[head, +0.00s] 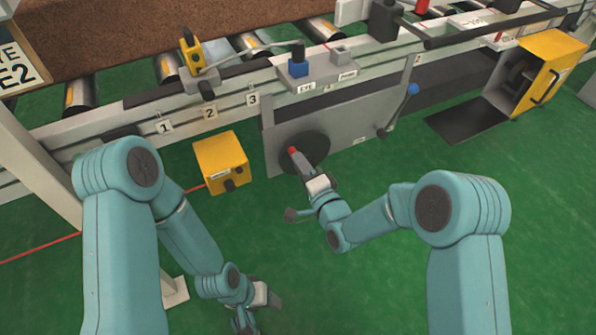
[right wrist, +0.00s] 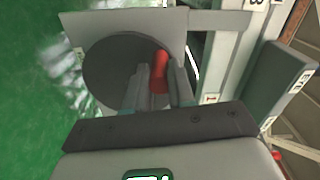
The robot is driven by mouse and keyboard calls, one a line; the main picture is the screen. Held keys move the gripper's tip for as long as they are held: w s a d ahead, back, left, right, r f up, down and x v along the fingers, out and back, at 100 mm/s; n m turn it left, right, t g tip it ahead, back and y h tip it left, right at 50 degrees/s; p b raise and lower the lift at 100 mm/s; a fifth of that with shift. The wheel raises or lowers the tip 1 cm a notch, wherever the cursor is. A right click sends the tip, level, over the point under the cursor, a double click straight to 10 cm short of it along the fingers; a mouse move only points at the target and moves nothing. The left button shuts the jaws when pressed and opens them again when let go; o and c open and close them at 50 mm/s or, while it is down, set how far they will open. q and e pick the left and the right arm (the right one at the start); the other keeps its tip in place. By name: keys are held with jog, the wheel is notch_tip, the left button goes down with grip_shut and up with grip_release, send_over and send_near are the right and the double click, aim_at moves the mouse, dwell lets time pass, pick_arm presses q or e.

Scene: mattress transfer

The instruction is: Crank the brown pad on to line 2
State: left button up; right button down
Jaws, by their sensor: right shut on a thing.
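The brown pad (head: 130,28) lies on the roller conveyor at the upper left of the head view; its far side is cut off. Number plates 1 (head: 164,127), 2 (head: 210,112) and 3 (head: 252,99) sit along the front rail. The dark crank disc (head: 312,143) is on a grey panel below the rail and also shows in the right wrist view (right wrist: 105,75). My right gripper (head: 303,164) is shut on its red crank handle (right wrist: 160,72). My left gripper (head: 268,298) hangs low over the green floor, away from everything; its jaws are unclear.
A yellow box (head: 220,163) stands left of the crank panel. A yellow sensor (head: 192,52) and a blue-topped switch box (head: 300,66) sit on the rail. A blue-knobbed lever (head: 412,90) is right of the crank. A larger yellow cabinet (head: 548,68) stands far right.

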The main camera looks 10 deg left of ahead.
jog(key=w+d+r+m+b, duration=0.1)
jog(key=w+d+m, duration=0.3)
jog(key=m, duration=1)
jog(key=shift+w+d+r+b, duration=0.15)
jog(key=shift+w+d+b, duration=0.35)
jog(key=shift+d, duration=0.7)
jog(key=shift+s, duration=0.15)
jog(key=c, duration=1)
grip_release()
jog(key=shift+s, duration=0.1)
